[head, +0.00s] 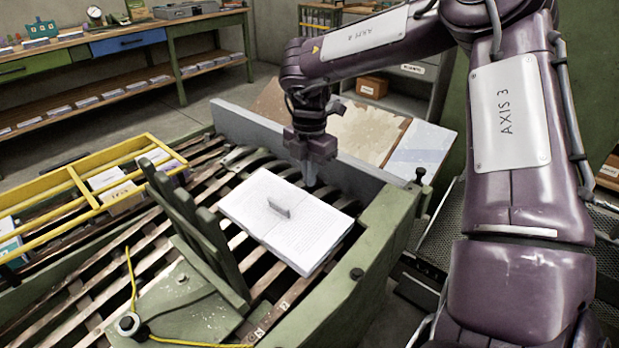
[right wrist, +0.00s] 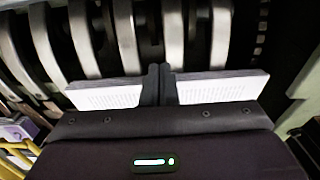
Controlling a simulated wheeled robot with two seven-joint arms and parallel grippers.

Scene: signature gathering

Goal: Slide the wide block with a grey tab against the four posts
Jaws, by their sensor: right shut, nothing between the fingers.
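The wide white block (head: 270,238) lies flat on the slatted bed, with a small grey tab (head: 279,207) standing up near its middle. The green posts (head: 207,238) stand in a row to its left, with a gap between them and the block. My right gripper (head: 311,182) is shut and empty, pointing down at the far right edge of the block. In the right wrist view its closed fingers (right wrist: 160,84) cover the middle of the block's white edge (right wrist: 215,90). I cannot tell whether they touch it. My left gripper is not in view.
A grey wall (head: 290,140) runs behind the bed, and a green side rail (head: 350,280) bounds it at the right. A yellow rack (head: 85,190) with several papers stands at the left. Bare slats lie between the block and the posts.

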